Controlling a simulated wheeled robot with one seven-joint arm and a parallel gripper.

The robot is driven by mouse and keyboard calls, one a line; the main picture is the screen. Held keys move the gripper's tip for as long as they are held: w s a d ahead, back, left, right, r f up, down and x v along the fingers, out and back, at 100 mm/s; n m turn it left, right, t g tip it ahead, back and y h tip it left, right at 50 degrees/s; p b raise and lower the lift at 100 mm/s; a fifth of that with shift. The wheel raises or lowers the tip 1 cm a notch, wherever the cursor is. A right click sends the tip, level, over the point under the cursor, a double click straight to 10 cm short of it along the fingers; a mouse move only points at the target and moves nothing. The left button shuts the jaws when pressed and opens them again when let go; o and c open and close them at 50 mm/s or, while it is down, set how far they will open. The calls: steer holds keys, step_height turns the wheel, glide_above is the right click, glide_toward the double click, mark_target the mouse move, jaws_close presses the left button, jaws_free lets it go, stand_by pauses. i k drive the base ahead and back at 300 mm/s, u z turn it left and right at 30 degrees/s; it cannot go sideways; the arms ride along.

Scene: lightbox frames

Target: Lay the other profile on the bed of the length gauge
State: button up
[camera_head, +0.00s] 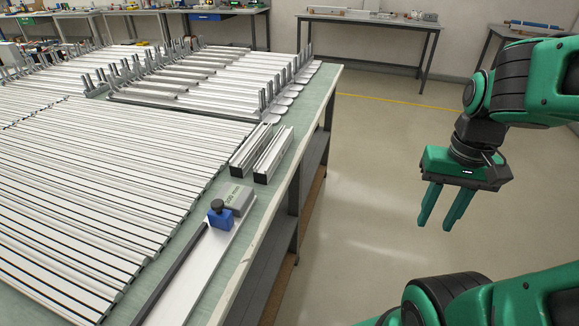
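Two short silver aluminium profiles with dark end faces lie side by side on the bench near its right edge. They are the left profile (251,147) and the right profile (273,154). The length gauge lies nearer to me, with a long pale bed (203,272), a dark rail along its left side, a blue slider (221,219) with a black knob, and a grey end block (236,197). The visible part of the bed is bare; its near end is cut off by the frame. My gripper (445,208) is open and empty over the floor, right of the bench, fingers pointing down.
The green-topped bench (298,135) holds many long pale slats (80,170) to the left and a rack with upright grey posts (190,80) behind. Open floor (365,180) lies between the bench and my arm. Other tables with items (370,20) stand along the back wall.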

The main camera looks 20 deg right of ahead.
mark_target(180, 288)
steer(key=u, duration=0.05)
steer(key=k, duration=0.85)
steer(key=z, duration=0.5)
steer(key=i, duration=1.95)
steer(key=u, duration=0.05)
